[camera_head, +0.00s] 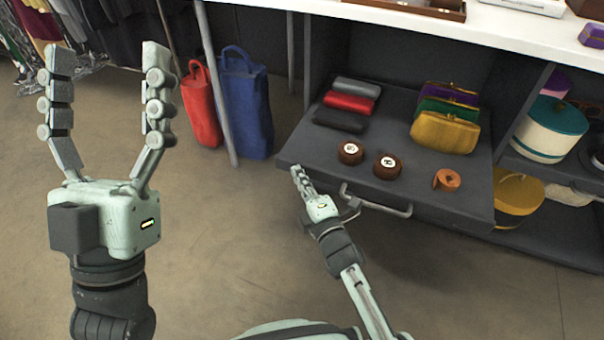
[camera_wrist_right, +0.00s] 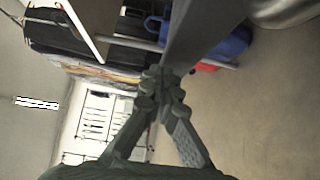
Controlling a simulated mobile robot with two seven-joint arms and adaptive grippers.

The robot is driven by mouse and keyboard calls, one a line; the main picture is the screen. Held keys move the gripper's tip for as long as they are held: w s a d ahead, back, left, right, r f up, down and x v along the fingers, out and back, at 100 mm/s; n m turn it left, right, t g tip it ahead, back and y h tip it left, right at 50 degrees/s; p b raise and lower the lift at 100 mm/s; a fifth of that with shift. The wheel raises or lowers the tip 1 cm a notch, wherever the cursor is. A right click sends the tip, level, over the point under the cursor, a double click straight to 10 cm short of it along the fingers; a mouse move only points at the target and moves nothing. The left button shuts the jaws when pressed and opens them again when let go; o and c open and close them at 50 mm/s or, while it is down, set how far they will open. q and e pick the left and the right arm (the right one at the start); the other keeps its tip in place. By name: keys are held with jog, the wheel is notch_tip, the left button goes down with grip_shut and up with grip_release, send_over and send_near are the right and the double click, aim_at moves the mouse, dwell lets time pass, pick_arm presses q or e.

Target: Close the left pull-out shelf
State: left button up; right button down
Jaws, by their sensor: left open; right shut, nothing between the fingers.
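The dark grey pull-out shelf (camera_head: 383,170) stands out from the cabinet under the white counter in the head view. A metal bar handle (camera_head: 390,209) is on its front edge. Coloured clutch bags, dark and red cases, two round brown boxes and an orange roll lie on it. My right gripper (camera_head: 298,174) is shut and empty at the left end of the shelf's front edge; I cannot tell if it touches. The right wrist view shows its closed fingers (camera_wrist_right: 162,80) close to a dark panel. My left gripper (camera_head: 108,58) is open, raised over the floor at the left.
A red bag (camera_head: 201,106) and a blue bag (camera_head: 246,105) stand on the floor left of the cabinet, beside thin poles. Hat boxes (camera_head: 550,128) fill the compartment to the right. The floor before the shelf is clear.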

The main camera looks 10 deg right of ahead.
pick_arm(q)
jog(key=shift+w+d, duration=0.15)
pick_arm(e)
jog(key=shift+w, duration=0.15)
pick_arm(q)
jog(key=shift+f, duration=0.15)
pick_arm(e)
jog(key=shift+d, duration=0.1)
